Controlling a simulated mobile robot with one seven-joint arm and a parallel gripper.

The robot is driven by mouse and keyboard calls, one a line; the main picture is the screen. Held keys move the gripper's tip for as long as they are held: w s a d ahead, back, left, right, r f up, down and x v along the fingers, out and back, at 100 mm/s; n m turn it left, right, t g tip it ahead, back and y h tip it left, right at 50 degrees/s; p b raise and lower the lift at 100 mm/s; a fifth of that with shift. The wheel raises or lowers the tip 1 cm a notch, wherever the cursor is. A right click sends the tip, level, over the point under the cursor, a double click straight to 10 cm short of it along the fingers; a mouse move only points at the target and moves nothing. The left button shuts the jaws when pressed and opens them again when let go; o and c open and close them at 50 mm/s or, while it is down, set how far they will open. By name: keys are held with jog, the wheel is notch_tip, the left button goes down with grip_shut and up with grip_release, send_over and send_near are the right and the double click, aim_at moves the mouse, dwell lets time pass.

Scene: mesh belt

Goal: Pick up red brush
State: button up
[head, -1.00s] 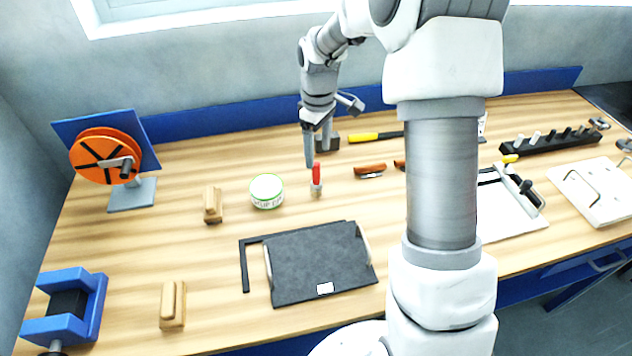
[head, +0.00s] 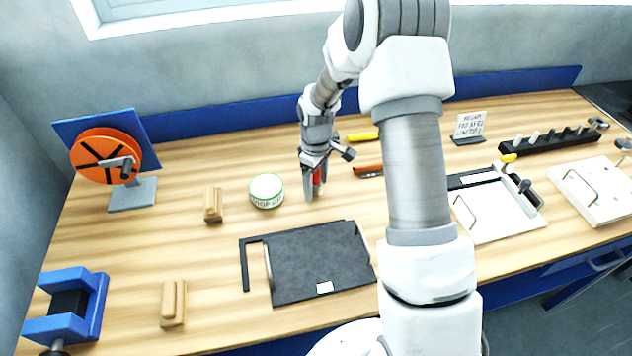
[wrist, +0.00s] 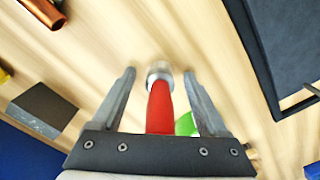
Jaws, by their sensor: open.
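The red brush (head: 317,177) stands on the workbench right of the round white tin, partly hidden by my gripper in the head view. In the wrist view the red brush (wrist: 160,106) shows its red handle and a pale metallic end, lying between my two fingers. My gripper (head: 313,190) is low over the bench at the brush. In the wrist view my gripper (wrist: 158,80) is open, with a finger on each side of the brush and visible gaps between.
The white tin with a green rim (head: 266,190) stands close on the left. A dark mat (head: 318,265) lies in front. A red-brown tool (head: 368,171) and a yellow-handled tool (head: 362,136) lie right and behind.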

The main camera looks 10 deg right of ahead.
grip_shut()
jog(key=shift+r, duration=0.15)
dwell(0.4)
jog(key=shift+r, duration=0.6)
notch_tip(320, 180, up, 3)
jog(key=shift+w+f, duration=0.1)
jog(key=s+d+r, duration=0.6)
jog(key=s+d, duration=0.2)
jog(key=shift+s+r+b, duration=0.3)
jog(key=shift+r+b, duration=0.1)
